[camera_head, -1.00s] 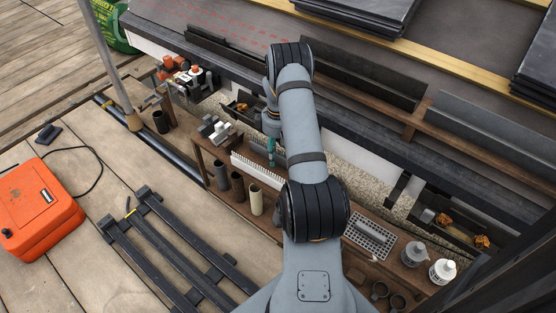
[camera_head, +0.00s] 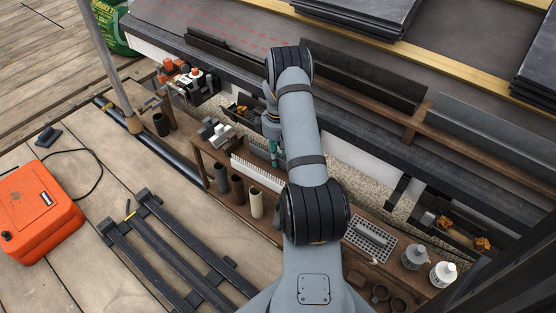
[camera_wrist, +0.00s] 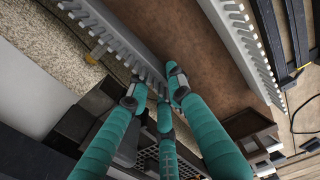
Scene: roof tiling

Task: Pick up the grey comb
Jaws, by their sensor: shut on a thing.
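The grey comb (camera_wrist: 115,35) runs from the upper left toward the middle in the wrist view, teeth along one side. My gripper (camera_wrist: 155,88) has teal fingers closed around the near end of it; the fingers hide that end. In the head view my gripper (camera_head: 274,158) is just beyond the white comb, partly behind my arm. The grey comb is mostly hidden there. The white comb (camera_wrist: 240,45) lies to the right on the brown shelf in the wrist view, apart from the fingers. It also shows in the head view (camera_head: 256,174).
The brown bench (camera_head: 225,195) holds several short tubes (camera_head: 238,188) left of the combs. A grey grate (camera_head: 370,238) and two bottles (camera_head: 428,263) stand to the right. The dark gutter edge (camera_head: 375,155) runs behind my arm.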

